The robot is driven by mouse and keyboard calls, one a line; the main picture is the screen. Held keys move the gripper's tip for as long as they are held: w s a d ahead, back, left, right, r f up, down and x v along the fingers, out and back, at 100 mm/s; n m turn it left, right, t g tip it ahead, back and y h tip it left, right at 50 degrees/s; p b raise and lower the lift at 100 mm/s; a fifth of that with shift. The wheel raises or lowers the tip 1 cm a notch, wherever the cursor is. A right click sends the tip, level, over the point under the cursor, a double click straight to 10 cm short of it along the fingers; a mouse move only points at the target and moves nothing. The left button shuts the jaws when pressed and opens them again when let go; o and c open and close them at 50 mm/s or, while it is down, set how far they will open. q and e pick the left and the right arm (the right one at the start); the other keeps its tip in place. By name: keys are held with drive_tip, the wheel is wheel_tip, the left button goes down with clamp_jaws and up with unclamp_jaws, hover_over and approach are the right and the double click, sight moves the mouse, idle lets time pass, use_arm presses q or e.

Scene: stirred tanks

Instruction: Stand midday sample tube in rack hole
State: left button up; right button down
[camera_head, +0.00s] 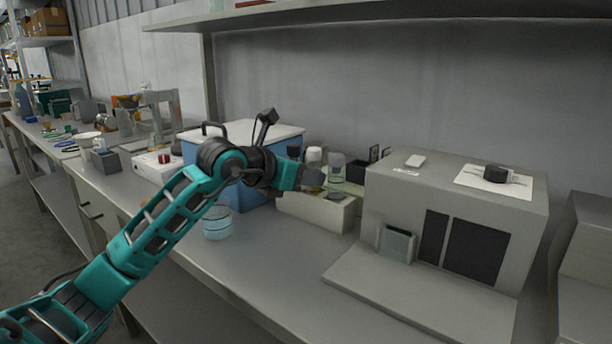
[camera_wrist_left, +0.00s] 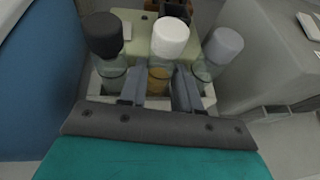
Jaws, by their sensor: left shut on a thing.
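The pale sample rack (camera_head: 312,212) stands on the bench in the head view, left of the grey machine. My left gripper (camera_head: 312,180) reaches over its near side and is shut on the white-capped tube (camera_wrist_left: 160,78), which holds amber liquid. This tube is upright between the fingers (camera_wrist_left: 160,92). A black-capped tube (camera_wrist_left: 112,68) stands to its left and a grey-capped tube (camera_wrist_left: 205,70) to its right, both upright in the rack. The fingers hide the lower part of the held tube, so I cannot tell how deep it sits. No label for midday is readable.
A blue cooler box (camera_head: 231,197) stands close left of the rack. The grey machine (camera_head: 410,212) stands close right. A clear beaker (camera_head: 217,224) is on the bench under my arm. The bench in front of the rack is clear.

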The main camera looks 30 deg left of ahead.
use_arm(q)
drive_tip(key=o, duration=0.8)
drive_tip(key=shift+f, duration=0.1)
drive_tip(key=shift+r+p, duration=0.3)
drive_tip(key=b+v, duration=0.1)
drive_tip(key=v, duration=1.1)
